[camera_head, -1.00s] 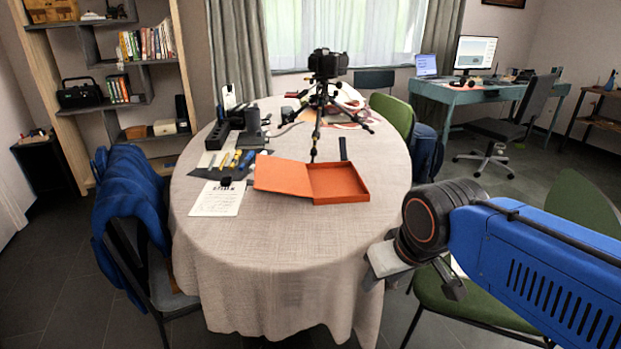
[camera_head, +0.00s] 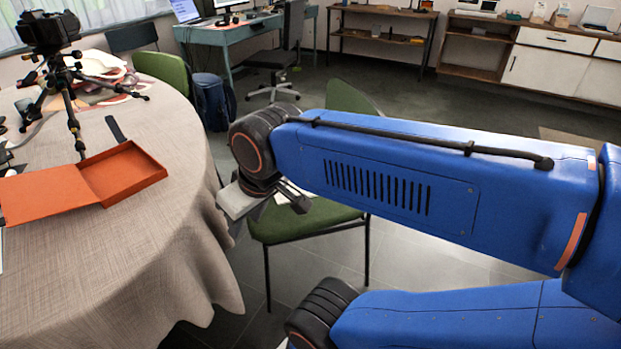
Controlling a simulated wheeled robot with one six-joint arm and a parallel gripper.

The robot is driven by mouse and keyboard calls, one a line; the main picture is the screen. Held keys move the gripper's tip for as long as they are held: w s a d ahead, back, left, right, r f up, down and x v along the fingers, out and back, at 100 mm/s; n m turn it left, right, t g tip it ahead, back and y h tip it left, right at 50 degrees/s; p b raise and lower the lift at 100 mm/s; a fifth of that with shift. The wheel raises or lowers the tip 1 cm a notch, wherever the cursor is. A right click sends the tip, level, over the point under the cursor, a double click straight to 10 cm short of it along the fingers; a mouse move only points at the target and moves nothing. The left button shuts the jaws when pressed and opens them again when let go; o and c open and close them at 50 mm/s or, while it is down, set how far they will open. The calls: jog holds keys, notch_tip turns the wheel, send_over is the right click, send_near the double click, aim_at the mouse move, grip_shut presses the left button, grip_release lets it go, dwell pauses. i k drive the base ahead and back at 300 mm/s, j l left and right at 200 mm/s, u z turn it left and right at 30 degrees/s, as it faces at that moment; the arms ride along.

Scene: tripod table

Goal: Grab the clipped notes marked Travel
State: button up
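No notes that I can read as marked Travel show in the head view. My gripper (camera_head: 268,203) is at the end of my blue arm, at the right edge of the round table (camera_head: 140,250) and in front of the green chair (camera_head: 315,222).
An open orange box (camera_head: 125,172) and a camera on a tripod (camera_head: 48,35) stand on the cloth-covered table. A teal desk (camera_head: 222,45) and an office chair (camera_head: 268,58) are behind. A low shelf (camera_head: 385,38) and white-door cabinet (camera_head: 548,72) line the back right. Open floor lies between.

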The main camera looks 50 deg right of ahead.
aim_at(281, 199)
jog(key=i+l+z, duration=0.1)
jog(key=z, duration=1)
